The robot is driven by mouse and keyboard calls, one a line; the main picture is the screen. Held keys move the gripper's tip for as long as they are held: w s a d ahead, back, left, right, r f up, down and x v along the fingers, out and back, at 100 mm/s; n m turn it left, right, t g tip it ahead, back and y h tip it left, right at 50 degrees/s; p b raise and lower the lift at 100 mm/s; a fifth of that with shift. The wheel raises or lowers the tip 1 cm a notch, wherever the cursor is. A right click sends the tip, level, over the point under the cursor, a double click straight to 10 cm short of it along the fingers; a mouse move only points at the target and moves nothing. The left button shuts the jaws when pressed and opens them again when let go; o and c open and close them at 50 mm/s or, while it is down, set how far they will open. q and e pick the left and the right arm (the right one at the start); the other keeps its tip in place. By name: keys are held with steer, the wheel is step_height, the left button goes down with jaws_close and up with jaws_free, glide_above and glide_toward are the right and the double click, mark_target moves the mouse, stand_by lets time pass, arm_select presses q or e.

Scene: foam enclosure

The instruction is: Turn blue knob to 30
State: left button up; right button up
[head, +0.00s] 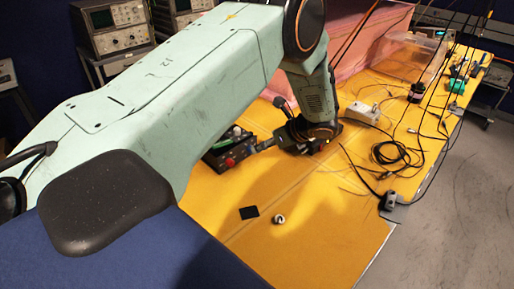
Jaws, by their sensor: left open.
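A dark control box (231,152) sits on the yellow table, with a red knob or button (230,161) on its near side and green parts near its top. I cannot make out a blue knob; it may be hidden or too small to tell. My left gripper (272,126) is open and empty, just right of the box, with its fingers towards it. Whether a finger touches the box cannot be told. My left arm crosses the view from the left and comes down over the table. My right gripper is not in view.
On the yellow table (310,225) lie a black square (249,212) and a small round metal-coloured piece (279,219). A white power strip (362,113) and black cables (392,152) lie to the right. Pink foam (362,50) stands behind. The table's near middle is mostly clear.

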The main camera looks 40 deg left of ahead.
arm_select(q)
steer(key=x, duration=0.4)
steer(key=shift+w+a+f, duration=0.1)
steer(key=shift+a+f, duration=0.1)
steer(key=shift+f, duration=0.05)
steer(key=shift+c, duration=0.9)
jaws_close()
